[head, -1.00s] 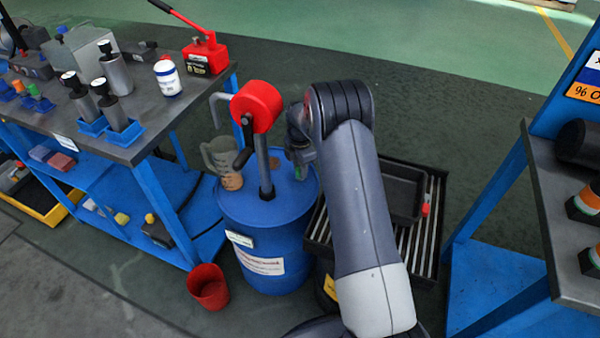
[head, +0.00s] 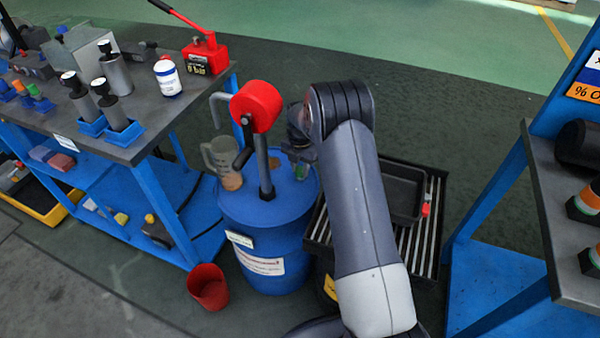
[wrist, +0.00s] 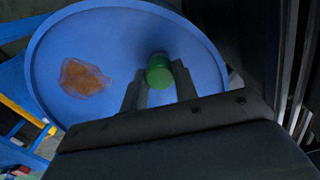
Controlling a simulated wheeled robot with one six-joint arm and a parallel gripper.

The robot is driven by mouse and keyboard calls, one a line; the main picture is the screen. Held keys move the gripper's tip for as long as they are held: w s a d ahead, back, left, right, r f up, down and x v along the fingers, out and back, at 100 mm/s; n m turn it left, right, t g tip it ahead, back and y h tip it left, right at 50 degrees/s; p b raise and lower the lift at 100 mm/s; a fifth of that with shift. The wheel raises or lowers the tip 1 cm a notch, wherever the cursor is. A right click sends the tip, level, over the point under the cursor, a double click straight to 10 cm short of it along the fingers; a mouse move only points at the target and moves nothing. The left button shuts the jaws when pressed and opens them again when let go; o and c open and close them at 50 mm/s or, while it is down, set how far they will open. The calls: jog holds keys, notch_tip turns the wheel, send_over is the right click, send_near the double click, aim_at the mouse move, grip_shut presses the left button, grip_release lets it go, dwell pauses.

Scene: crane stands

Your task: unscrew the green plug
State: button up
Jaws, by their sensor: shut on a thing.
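The green plug (wrist: 158,72) is a small round-topped cylinder at the top of the blue drum (wrist: 205,45). In the wrist view its end shows between the two fingers of my gripper (wrist: 158,88), which is shut on it. In the head view the drum (head: 285,235) stands upright, and my gripper (head: 300,157) is at the right part of its top. Only a sliver of green shows there, so the plug is mostly hidden by my arm. I cannot tell how far the plug sits in its hole.
A pump with a red reel (head: 256,106) and a crank rises from the drum top, left of my gripper. A clear jug (head: 222,160) is beside it. A red bucket (head: 208,288) stands on the floor. A black tray (head: 403,192) lies right of my arm.

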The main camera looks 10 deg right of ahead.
jog(key=n, duration=0.4)
jog(key=shift+w+r+n, duration=0.1)
jog(key=shift+r+n, duration=0.05)
jog(key=shift+n, duration=0.25)
jog(key=o, duration=1.1)
jog(key=shift+c, duration=0.6)
